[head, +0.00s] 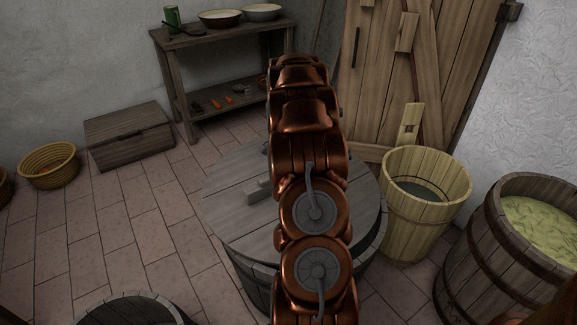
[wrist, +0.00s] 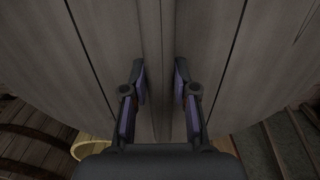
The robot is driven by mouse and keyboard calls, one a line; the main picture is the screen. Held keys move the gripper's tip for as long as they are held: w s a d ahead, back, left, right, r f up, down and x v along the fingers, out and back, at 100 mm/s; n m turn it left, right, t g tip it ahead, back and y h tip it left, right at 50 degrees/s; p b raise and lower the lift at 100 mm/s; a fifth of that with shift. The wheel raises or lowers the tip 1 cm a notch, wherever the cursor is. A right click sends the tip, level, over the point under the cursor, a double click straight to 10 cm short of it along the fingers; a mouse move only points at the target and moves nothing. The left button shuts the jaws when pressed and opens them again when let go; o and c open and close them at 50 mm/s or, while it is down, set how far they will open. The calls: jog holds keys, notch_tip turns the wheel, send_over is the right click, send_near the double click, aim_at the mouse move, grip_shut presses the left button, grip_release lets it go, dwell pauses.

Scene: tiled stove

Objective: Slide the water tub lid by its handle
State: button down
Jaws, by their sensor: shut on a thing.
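The water tub lid (head: 232,215) is a round lid of grey wooden planks on a tub in the middle of the head view. Part of its wooden handle (head: 258,190) shows left of my arm; the rest is hidden behind the arm. In the wrist view the lid's planks (wrist: 100,50) fill most of the picture. My gripper (wrist: 160,80) has its two fingers on either side of the narrow grey handle bar (wrist: 160,50) and is shut on it. The head view does not show the fingertips.
A light wooden bucket with water (head: 425,210) stands close right of the tub, and a filled barrel (head: 515,245) stands farther right. A bench with bowls (head: 220,35) and a chest (head: 128,135) are behind.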

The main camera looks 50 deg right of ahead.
jog(key=shift+s+a, duration=0.35)
jog(key=shift+s, duration=0.7)
jog(key=shift+s+a, duration=0.35)
jog(key=shift+s, duration=0.65)
jog(key=shift+s+a, duration=0.35)
jog(key=shift+s, duration=0.7)
jog(key=c, duration=0.8)
grip_release()
jog(key=shift+r, duration=0.1)
notch_tip(320, 180, up, 12)
jog(key=shift+f, duration=0.1)
